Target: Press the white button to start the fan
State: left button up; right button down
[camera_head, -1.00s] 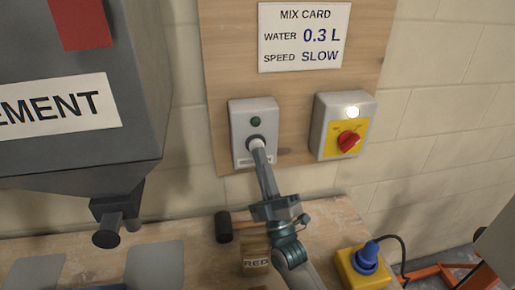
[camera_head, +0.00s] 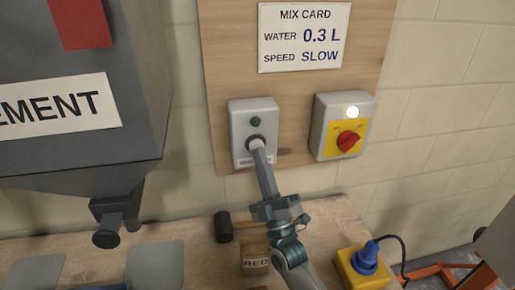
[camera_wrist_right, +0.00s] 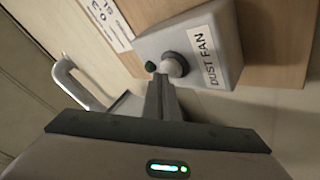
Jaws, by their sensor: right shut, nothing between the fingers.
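The dust fan switch box (camera_head: 240,112) is a light grey box on the wooden board, with a dark green lamp (camera_head: 256,121) above its button. The white button (camera_wrist_right: 174,66) sits in a dark ring and shows in the right wrist view, beside the "DUST FAN" label (camera_wrist_right: 208,55). My right gripper (camera_head: 257,145) is shut and empty. I cannot tell whether the button is pushed in. My left gripper is not in view.
A box with a red knob (camera_head: 348,141) and a lit white lamp is to the right on the board. A grey cement hopper (camera_head: 75,150) stands left. A jar marked RED (camera_head: 256,262), a black-headed mallet (camera_head: 223,226) and a yellow socket with blue plug (camera_head: 364,262) are below.

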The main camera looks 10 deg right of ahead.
jog(key=shift+w, duration=0.4)
jog(key=shift+s, duration=0.15)
dwell(0.6)
jog(key=shift+s, duration=0.35)
jog(key=s+p, duration=0.2)
jog(key=s, duration=0.3)
jog(key=shift+s, duration=0.4)
dwell(1.0)
